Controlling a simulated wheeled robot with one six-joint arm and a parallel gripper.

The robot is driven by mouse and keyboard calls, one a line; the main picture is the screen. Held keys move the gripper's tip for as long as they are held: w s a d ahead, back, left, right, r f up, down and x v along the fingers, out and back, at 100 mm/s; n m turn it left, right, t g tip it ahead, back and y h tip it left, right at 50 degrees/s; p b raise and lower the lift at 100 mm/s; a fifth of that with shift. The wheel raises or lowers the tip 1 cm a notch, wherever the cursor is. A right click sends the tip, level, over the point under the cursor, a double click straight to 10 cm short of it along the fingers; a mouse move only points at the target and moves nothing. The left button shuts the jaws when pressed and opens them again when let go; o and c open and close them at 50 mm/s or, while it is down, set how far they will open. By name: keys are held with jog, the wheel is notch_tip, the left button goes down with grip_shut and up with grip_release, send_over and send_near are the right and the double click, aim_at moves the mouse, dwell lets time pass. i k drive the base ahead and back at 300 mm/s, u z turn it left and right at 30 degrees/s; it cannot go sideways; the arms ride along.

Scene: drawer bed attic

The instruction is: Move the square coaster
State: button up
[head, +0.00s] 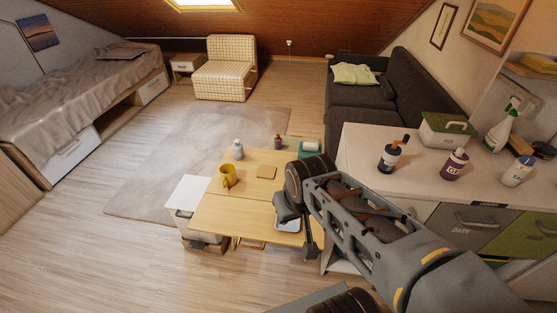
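The square coaster (266,172) is a small flat brown square lying on the light wooden table, near its middle. A yellow mug (228,176) stands to its left. My gripper (296,226) is over the right part of the table, nearer to me than the coaster and to its right. Its two dark fingers look spread apart, with nothing visible held between them. The coaster is fully in view and apart from my gripper. My arm hides part of the table's right side.
A pale dish (288,225) lies partly behind my gripper. A light bottle (238,149), a small dark bottle (277,142) and a green box (310,147) stand at the table's back. A white-topped bin (188,194) adjoins the left side. The counter (360,150) with bottles is at right.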

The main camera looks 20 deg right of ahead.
aim_at(266, 172)
jog(key=k, duration=0.25)
jog(key=z, duration=0.15)
jog(key=i, duration=1.35)
jog(key=u, duration=0.8)
